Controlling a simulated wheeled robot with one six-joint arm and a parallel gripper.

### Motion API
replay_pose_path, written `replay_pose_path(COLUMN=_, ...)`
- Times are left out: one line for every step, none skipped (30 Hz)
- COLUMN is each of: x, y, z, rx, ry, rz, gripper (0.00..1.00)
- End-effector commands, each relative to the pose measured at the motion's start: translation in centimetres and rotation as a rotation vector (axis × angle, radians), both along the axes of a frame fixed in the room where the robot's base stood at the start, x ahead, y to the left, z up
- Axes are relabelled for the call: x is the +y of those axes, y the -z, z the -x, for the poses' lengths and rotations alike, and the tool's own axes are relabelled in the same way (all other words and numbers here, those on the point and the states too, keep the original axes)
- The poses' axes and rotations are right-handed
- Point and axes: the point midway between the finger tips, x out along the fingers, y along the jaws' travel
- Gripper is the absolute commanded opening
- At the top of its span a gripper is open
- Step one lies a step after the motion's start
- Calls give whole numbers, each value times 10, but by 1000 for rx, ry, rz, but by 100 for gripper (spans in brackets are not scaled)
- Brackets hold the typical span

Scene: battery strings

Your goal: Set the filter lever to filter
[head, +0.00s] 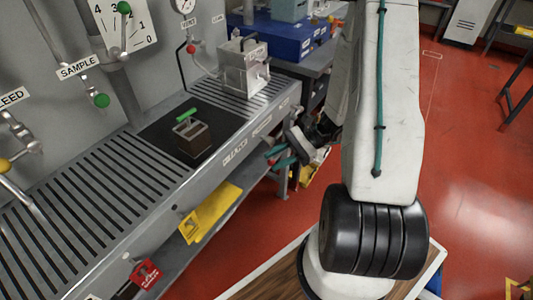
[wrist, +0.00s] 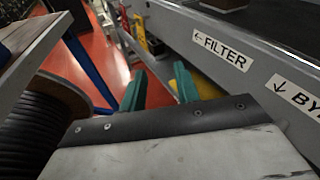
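A lever with a green handle (head: 187,116) sits on a small dark brown block (head: 193,141) on a black mat on the bench in the head view. The handle lies roughly level, slanting up to the right. My gripper (head: 279,156) is off the bench's front edge, to the right of the lever and apart from it. Its two teal fingers (wrist: 160,88) are spread with nothing between them in the wrist view. A FILTER label with a left arrow (wrist: 221,48) and a partly cut-off second label (wrist: 296,94) are on the bench front. The handle is not visible in the wrist view.
A metal box (head: 243,68) stands behind the mat. A yellow tag (head: 208,212) and red tag (head: 145,274) are below the front edge.

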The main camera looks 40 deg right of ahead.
Motion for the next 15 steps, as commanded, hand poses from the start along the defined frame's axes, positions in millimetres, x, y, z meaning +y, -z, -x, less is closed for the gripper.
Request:
replay_pose_path(x=-8, y=21, z=-5, rx=28, ry=96, rz=-60, gripper=32)
replay_pose_path(x=-13, y=32, z=-9, rx=39, ry=152, rz=-90, gripper=32)
replay_pose_path(x=-20, y=46, z=-14, rx=52, ry=229, rz=-126, gripper=32)
replay_pose_path(x=-25, y=56, z=-18, rx=60, ry=285, rz=-152, gripper=32)
replay_pose_path(x=-31, y=66, z=-21, rx=66, ry=341, rz=-176, gripper=32)
replay_pose_path(x=-38, y=80, z=-26, rx=74, ry=414, rz=-204, gripper=32)
replay_pose_path(x=-45, y=89, z=-30, rx=79, ry=469, rz=-224, gripper=32)
replay_pose_path(x=-51, y=99, z=-34, rx=81, ry=522, rz=-240, gripper=32)
replay_pose_path(x=-59, y=110, z=-39, rx=80, ry=590, rz=-258, gripper=32)
replay_pose_path(x=-66, y=117, z=-43, rx=77, ry=640, rz=-268, gripper=32)
replay_pose_path(x=-73, y=123, z=-47, rx=71, ry=689, rz=-276, gripper=32)
replay_pose_path(x=-82, y=129, z=-52, rx=62, ry=741, rz=-283, gripper=32)
replay_pose_path(x=-87, y=131, z=-56, rx=51, ry=772, rz=-285, gripper=32)
replay_pose_path(x=-92, y=132, z=-60, rx=42, ry=797, rz=-284, gripper=32)
replay_pose_path(x=-97, y=133, z=-63, rx=31, ry=822, rz=-284, gripper=32)
